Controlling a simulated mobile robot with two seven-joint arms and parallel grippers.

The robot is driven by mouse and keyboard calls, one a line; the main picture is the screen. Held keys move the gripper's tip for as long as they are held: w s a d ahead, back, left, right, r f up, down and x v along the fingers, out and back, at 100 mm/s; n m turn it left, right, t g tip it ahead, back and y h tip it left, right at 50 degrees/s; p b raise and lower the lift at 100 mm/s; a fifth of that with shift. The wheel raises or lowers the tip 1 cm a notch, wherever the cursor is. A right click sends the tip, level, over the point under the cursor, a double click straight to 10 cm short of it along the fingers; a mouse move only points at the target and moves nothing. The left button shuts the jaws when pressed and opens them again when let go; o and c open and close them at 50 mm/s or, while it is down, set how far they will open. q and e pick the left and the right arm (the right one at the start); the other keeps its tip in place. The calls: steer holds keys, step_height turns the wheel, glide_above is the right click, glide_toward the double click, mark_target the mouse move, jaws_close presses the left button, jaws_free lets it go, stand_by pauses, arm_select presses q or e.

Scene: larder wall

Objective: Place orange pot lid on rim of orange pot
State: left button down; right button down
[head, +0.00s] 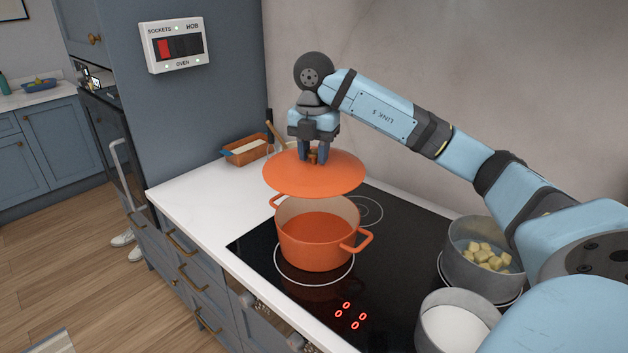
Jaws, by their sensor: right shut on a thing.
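The orange pot (315,248) stands upright on a front ring of the black hob, with its two loop handles at left and right. Its mouth is open and orange content shows inside. My right gripper (316,157) points down and is shut on the knob of the orange pot lid (313,178). The lid is held roughly level above the pot, apart from its rim, and sits slightly toward the back. It hides part of the pot's far rim. My left gripper is not in view.
A grey pot with yellow chunks (486,258) and a pot with white content (453,328) stand at the right, under my right arm. An orange loaf dish (247,150) lies on the white counter (190,193) behind. The counter left of the hob (365,310) is clear.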

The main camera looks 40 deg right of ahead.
mark_target(314, 151)
step_height(314, 151, up, 4)
steer(key=shift+r+p, duration=0.15)
steer(key=shift+p, duration=0.25)
steer(key=shift+r, duration=0.5)
